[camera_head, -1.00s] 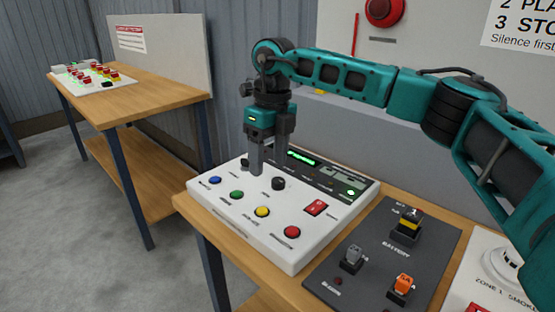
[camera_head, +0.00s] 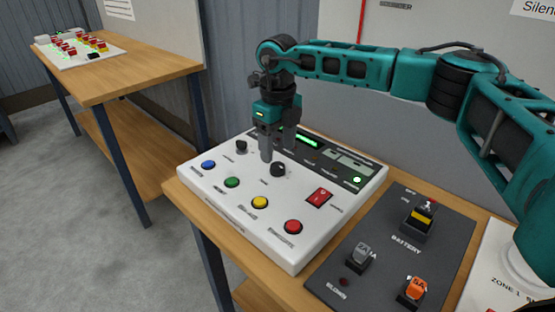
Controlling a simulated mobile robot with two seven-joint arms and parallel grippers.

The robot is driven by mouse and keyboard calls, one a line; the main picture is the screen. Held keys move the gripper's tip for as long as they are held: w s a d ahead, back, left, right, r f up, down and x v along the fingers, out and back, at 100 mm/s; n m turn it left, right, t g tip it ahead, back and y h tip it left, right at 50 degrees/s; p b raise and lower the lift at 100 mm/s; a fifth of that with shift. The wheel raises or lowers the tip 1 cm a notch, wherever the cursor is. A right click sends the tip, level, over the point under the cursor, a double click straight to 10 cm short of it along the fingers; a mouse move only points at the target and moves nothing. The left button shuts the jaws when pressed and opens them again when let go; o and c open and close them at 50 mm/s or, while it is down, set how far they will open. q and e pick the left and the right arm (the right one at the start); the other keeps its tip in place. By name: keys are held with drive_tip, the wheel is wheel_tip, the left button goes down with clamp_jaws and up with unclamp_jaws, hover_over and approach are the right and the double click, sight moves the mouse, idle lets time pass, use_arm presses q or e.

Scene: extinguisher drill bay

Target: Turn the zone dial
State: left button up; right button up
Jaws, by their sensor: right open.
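The white control panel (camera_head: 215,210) lies on the wooden bench. It carries two black dials: one (camera_head: 278,169) near its middle and one (camera_head: 241,147) further back left. The small lettering is too blurred to tell for sure which is the zone dial. My right gripper (camera_head: 278,156) points down over the panel, open and empty. Its fingertips are just above and behind the middle dial, one to either side in the picture; I cannot tell whether they touch it. My left gripper is not in view.
Blue (camera_head: 208,165), green (camera_head: 232,183), yellow (camera_head: 260,203) and red (camera_head: 293,227) buttons line the panel's front, with a red rocker switch (camera_head: 319,197) to the right. A dark battery board (camera_head: 385,245) lies beside the panel. Another bench (camera_head: 150,75) stands back left.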

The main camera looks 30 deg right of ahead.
sight(278, 165)
drive_tip(key=shift+f, duration=2.35)
drive_tip(key=c, duration=1)
